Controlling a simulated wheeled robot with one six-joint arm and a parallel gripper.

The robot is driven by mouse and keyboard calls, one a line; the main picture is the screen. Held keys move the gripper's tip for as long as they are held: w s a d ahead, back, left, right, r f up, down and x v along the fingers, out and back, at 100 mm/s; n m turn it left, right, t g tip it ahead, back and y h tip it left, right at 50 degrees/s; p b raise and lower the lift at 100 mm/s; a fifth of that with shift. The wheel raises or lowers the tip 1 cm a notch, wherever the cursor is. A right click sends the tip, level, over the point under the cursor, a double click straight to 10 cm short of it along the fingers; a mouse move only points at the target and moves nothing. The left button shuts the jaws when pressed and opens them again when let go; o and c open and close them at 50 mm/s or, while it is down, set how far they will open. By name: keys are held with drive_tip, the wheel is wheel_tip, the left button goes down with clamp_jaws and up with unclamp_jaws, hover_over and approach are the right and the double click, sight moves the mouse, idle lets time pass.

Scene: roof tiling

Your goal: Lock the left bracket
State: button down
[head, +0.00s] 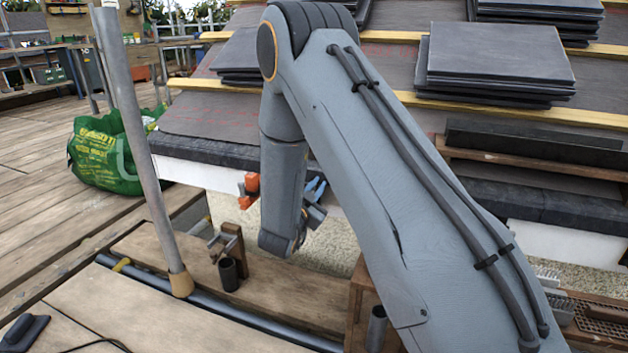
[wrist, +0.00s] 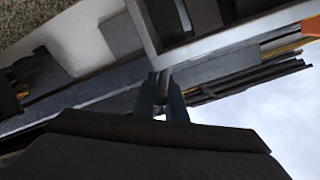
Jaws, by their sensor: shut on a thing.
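I cannot tell whether this piece belongs to the left bracket. In the head view, my forearm hides most of the gripper; small blue parts (head: 315,189) show beside my wrist, in front of the low wall under the eave. An orange and grey fitting (head: 248,190), possibly a bracket, is at the eave just left of my wrist. An orange part (wrist: 311,25) also shows at the wrist view's right edge.
A scaffold pole (head: 140,140) stands upright left of my arm. A dark cup (head: 228,274) is on the planks below. Slate stacks (head: 495,55) lie on the battened roof. A green bag (head: 100,155) sits on the deck at left, where planks are mostly clear.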

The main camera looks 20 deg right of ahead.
drive_tip(key=shift+s+d+f+m+p, duration=0.3)
drive_tip(key=shift+f+m+p, duration=0.5)
drive_tip(key=shift+m, duration=1.2)
drive_tip(key=shift+s+d+f+m+p, duration=0.15)
drive_tip(key=shift+d+f+m+p, duration=0.3)
drive_tip(key=shift+m+p, duration=1.1)
drive_tip(key=shift+s+d+f+m+p, duration=0.15)
drive_tip(key=shift+s+f+m+p, duration=0.45)
drive_tip(key=shift+m, duration=1.85)
drive_tip(key=shift+w+f, duration=0.25)
drive_tip(key=shift+w, duration=0.1)
drive_tip(key=c, duration=1.8)
unclamp_jaws()
